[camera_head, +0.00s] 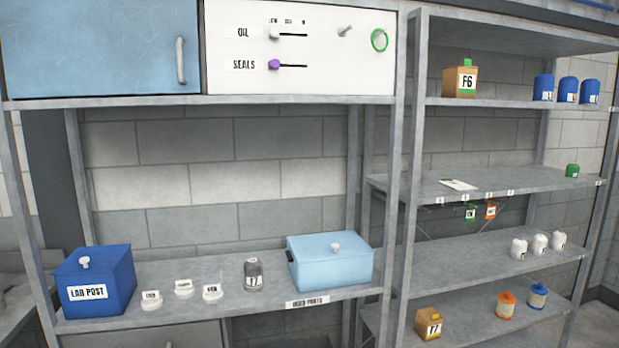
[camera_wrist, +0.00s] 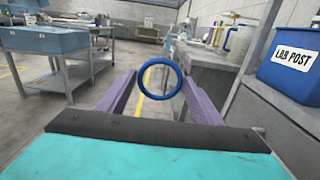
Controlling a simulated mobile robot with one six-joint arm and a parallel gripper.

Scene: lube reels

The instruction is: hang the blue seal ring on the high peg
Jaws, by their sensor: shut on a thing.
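The blue seal ring (camera_wrist: 160,98) is between the purple fingers of my gripper (camera_wrist: 160,79) in the wrist view. The gripper is shut on it, and the ring's open face is toward the camera. In the head view, a bare metal peg (camera_head: 345,31) sticks out of the white panel (camera_head: 340,70) at the upper middle. A green ring (camera_head: 379,40) hangs to its right, on a peg mostly hidden by the view. My gripper and the blue ring are not in the head view, so their distance from the pegs cannot be told.
The panel has OIL and SEALS sliders, the latter with a purple knob (camera_head: 274,65). Below, the shelf holds a blue LAB POST box (camera_head: 95,280), white lidded pots, a grey jar (camera_head: 253,274) and a light-blue box (camera_head: 330,262). A metal rack upright (camera_head: 405,180) stands right of the panel.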

